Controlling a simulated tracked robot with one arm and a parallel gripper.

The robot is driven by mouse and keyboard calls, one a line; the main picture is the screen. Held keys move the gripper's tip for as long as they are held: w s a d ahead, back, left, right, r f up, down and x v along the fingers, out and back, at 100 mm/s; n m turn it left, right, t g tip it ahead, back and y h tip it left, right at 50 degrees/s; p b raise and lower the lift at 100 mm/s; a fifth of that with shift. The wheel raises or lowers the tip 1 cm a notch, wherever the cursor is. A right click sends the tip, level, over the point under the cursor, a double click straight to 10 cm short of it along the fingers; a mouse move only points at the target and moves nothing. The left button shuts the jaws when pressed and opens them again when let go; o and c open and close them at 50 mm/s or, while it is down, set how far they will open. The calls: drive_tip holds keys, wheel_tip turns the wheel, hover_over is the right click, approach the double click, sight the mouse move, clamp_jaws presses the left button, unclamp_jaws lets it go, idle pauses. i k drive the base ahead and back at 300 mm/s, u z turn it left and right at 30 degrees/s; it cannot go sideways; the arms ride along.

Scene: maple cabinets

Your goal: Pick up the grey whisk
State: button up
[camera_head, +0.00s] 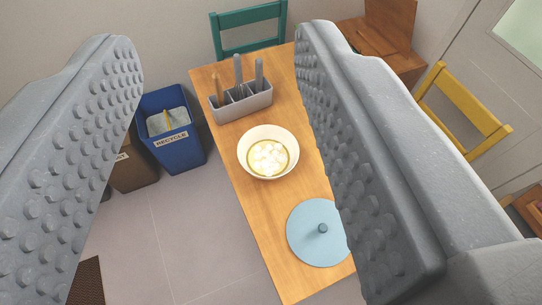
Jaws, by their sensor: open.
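My gripper (218,48) is open, with its two grey studded fingers large on the left and right of the view. Nothing is between the fingers close up; the table shows farther off through the gap. I cannot make out a whisk for certain. A grey divided utensil holder (243,106) stands at the far end of the wooden table (225,140). It holds upright utensils: a brown one (216,88) at left and grey ones (238,70) in the middle and at right (259,73). Their shapes are too small to tell apart.
A white bowl (245,160) with pale pieces stands mid-table. A light blue round lid (310,247) lies nearer, partly behind the right finger. A blue recycling bin (178,154) stands left of the table. A teal chair (247,18) is behind, a yellow chair (490,137) at right.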

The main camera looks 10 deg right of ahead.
sight(236, 60)
drive_tip(key=u, duration=0.5)
drive_tip(key=k, duration=1.3)
drive_tip(key=u, duration=0.85)
drive_tip(key=i, duration=2.2)
drive_tip(key=z, duration=0.8)
drive_tip(key=i, duration=1)
drive_tip(key=z, duration=0.95)
drive_tip(key=i, duration=0.4)
drive_tip(key=z, duration=0.2)
drive_tip(key=k, duration=0.55)
